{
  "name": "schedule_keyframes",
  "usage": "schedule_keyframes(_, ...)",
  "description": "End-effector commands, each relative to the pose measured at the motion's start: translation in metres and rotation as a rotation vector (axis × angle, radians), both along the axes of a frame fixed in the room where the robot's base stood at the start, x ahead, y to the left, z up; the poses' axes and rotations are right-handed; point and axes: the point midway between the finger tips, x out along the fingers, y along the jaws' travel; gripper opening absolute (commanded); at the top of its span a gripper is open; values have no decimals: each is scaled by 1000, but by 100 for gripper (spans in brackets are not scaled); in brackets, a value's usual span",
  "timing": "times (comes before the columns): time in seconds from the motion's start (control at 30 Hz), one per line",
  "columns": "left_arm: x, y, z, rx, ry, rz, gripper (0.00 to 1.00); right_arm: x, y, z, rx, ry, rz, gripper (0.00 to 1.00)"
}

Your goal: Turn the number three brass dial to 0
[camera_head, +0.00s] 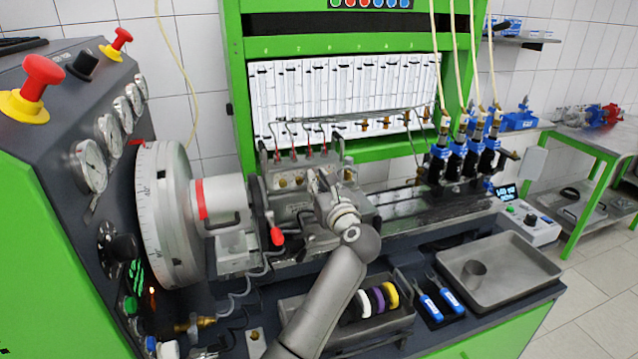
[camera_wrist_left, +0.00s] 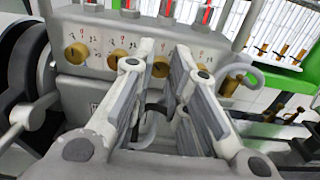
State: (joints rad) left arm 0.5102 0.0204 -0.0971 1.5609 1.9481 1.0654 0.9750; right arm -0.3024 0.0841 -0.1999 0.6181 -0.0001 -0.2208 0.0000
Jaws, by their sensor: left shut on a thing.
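A row of brass dials sits on the front of the grey pump body (camera_head: 290,208). The number three brass dial (camera_wrist_left: 161,67), counted from the left, lies between the fingertips of my left gripper (camera_wrist_left: 164,52). The gripper is shut on it, one finger on each side. In the head view, my left gripper (camera_head: 320,183) reaches the pump front and hides this dial. Its exact setting is not readable. My right gripper is not in view.
A large graduated wheel (camera_head: 165,215) and a red-tipped lever (camera_head: 276,236) stand left of the pump. Blue-black injectors (camera_head: 455,150) stand to the right.

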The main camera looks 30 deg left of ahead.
Motion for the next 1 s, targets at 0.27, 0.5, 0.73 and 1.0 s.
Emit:
schedule_keyframes(0.27,0,0,2,145,177,1,0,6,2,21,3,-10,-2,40)
schedule_keyframes(0.5,0,0,1,229,268,1,0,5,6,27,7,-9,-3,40)
schedule_keyframes(0.73,0,0,0,231,269,1,0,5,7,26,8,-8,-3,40)
schedule_keyframes(1.0,0,0,0,231,269,2,26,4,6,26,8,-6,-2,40)
